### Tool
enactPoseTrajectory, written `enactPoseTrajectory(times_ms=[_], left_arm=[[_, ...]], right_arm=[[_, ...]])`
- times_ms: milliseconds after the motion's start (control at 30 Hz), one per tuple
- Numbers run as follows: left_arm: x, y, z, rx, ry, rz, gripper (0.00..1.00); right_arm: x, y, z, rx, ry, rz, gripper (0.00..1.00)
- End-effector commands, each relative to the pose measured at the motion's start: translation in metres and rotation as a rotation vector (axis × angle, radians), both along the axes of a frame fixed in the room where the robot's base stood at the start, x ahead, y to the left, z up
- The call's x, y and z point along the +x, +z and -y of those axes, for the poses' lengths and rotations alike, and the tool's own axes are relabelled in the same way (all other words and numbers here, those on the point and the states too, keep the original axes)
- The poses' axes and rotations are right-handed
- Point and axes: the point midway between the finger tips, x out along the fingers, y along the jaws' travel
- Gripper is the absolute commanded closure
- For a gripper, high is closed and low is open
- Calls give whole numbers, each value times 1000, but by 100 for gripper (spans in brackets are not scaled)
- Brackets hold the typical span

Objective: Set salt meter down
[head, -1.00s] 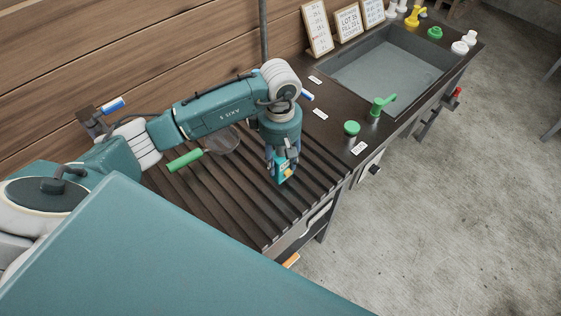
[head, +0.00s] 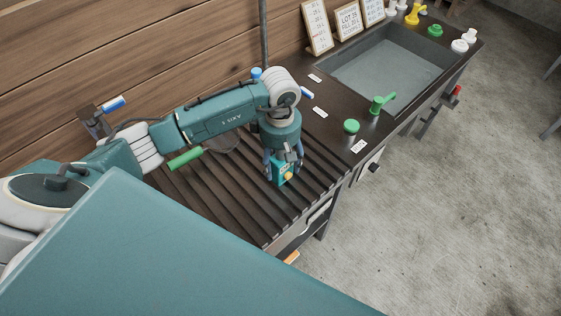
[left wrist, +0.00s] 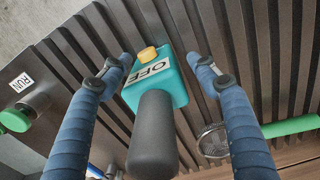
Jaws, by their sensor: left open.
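The salt meter (head: 280,173) is a small teal block with a yellow-orange knob, on the dark slatted rack (head: 215,193). In the left wrist view the salt meter (left wrist: 177,88) shows a white label reading OFF, a yellow button and a dark grey rounded part toward the camera. My left gripper (head: 284,166) is around it from above in the head view. In the left wrist view its blue fingers (left wrist: 160,68) stand apart on either side of the meter, with gaps showing. My right gripper is not in view.
A strainer with a green handle (head: 185,159) lies on the slats left of the gripper. A green knob (head: 351,127), a green tap (head: 380,104) and a sink (head: 348,63) are to the right. Small signs (head: 348,20) lean at the wall.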

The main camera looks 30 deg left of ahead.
Motion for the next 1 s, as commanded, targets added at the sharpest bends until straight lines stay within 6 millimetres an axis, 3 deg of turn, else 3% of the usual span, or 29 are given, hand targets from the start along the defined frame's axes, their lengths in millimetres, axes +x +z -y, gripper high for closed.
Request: enactPoseTrajectory(times_ms=[533,700,1000], left_arm=[[2,102,-1,0,0,6,40],[1,117,-1,0,0,3,40],[1,119,-1,0,0,1,40]], right_arm=[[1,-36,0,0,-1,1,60],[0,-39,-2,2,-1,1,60],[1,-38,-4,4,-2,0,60]])
